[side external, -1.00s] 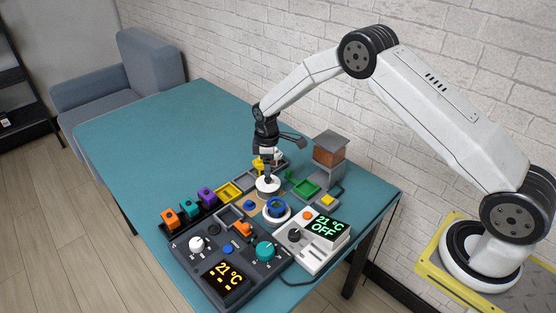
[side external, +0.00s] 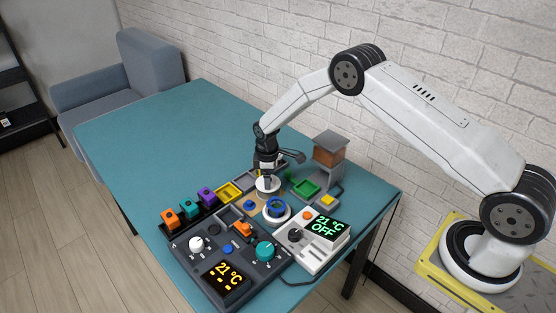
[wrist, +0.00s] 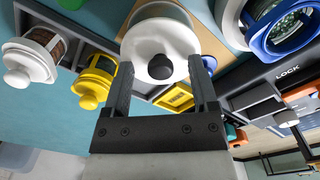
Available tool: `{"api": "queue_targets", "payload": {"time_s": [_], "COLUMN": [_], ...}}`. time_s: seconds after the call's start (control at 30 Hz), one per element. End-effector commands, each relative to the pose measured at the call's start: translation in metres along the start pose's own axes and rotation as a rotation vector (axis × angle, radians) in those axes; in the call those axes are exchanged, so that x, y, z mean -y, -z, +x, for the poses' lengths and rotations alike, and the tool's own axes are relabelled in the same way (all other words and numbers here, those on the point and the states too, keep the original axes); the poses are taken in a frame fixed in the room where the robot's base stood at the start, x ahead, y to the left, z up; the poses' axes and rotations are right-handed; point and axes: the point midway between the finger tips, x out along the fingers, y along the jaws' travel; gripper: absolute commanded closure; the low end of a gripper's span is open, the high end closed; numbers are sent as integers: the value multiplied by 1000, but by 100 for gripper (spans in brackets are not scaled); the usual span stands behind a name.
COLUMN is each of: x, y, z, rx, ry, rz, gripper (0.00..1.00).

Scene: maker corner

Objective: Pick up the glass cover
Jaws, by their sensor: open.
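The round white cover with a black knob (wrist: 160,42) is in the middle of the wrist view; whether its body is clear glass is hard to tell. It also shows as a white disc in the side view (side external: 268,187), on a tan board. My gripper (wrist: 160,66) is open, with one dark finger on each side of the knob. In the side view my gripper (side external: 267,175) points down right over the cover. I cannot tell whether the fingers touch the knob.
A white lantern-like jar (wrist: 38,58) and a yellow one (wrist: 95,80) stand close by. A blue ring fixture (side external: 276,207) is in front. A dark control panel (side external: 224,262) and a white panel (side external: 313,240) lie nearer. The far left of the blue table (side external: 170,125) is clear.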

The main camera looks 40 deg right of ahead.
Motion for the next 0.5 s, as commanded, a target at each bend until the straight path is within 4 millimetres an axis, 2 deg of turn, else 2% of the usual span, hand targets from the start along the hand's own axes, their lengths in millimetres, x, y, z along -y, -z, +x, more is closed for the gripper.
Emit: {"api": "queue_targets", "payload": {"time_s": [0.23, 0.47, 0.5], "x": [0, 0, 0], "y": [0, 0, 0], "z": [0, 0, 0], "rx": [0, 0, 0], "ry": [0, 0, 0], "rz": [0, 0, 0], "gripper": [25, 98, 100]}}
